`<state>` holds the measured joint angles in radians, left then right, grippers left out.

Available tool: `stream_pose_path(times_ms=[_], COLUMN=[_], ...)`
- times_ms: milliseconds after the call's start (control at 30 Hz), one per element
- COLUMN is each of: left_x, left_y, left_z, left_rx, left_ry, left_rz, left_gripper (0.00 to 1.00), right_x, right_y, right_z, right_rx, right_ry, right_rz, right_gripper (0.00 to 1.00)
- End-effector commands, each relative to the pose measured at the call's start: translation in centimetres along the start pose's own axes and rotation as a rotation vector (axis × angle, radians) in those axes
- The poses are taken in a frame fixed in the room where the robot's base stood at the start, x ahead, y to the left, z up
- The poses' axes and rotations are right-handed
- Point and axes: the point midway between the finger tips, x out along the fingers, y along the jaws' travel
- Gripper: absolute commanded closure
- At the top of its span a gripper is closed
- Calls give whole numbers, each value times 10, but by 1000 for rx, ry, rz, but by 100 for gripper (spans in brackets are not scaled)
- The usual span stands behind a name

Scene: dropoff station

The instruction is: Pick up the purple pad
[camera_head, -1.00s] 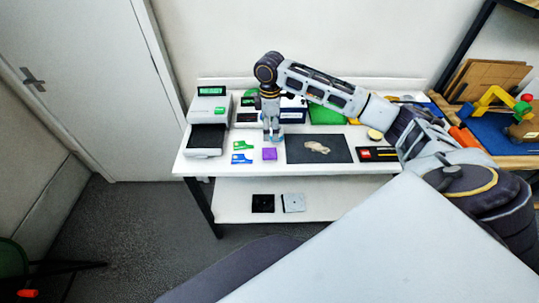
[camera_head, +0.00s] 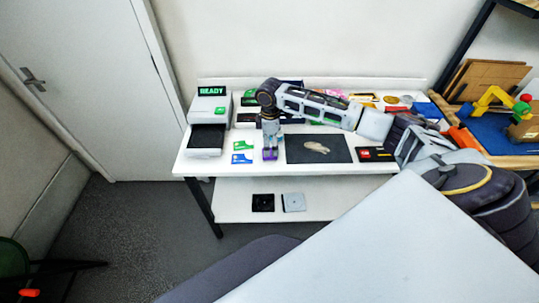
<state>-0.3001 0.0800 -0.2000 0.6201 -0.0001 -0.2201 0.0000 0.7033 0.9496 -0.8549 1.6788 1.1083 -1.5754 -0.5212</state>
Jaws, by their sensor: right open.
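The purple pad (camera_head: 270,155) lies on the white table (camera_head: 225,165) near its front edge, between the blue and green pieces and the dark mat. My right gripper (camera_head: 270,147) points straight down at the pad, with its fingertips low around or just over it. The fingers hide part of the pad. The jaws are open; whether they touch the pad is too small to tell. My left gripper is not in view.
A machine reading READY (camera_head: 208,120) stands at the table's left. A dark mat (camera_head: 300,143) with a beige item (camera_head: 316,147) lies right of the pad. A blue piece (camera_head: 241,159) and a green piece (camera_head: 243,145) lie left of it.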

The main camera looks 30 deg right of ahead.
Motion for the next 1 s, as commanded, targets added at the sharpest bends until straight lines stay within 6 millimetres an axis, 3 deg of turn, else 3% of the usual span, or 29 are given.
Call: stream_pose_path(times_ms=[267, 700, 1000], left_x=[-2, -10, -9], left_y=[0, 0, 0], left_z=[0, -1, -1], left_rx=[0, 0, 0], left_ry=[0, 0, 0], left_rz=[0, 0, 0], left_gripper=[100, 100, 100], right_x=[8, 50, 52], right_y=[-1, -2, -2], right_z=[0, -1, -1], right_rx=[0, -1, -1], right_ry=[-1, -1, -1], right_rz=[-1, 0, 0], right_gripper=[21, 21, 21])
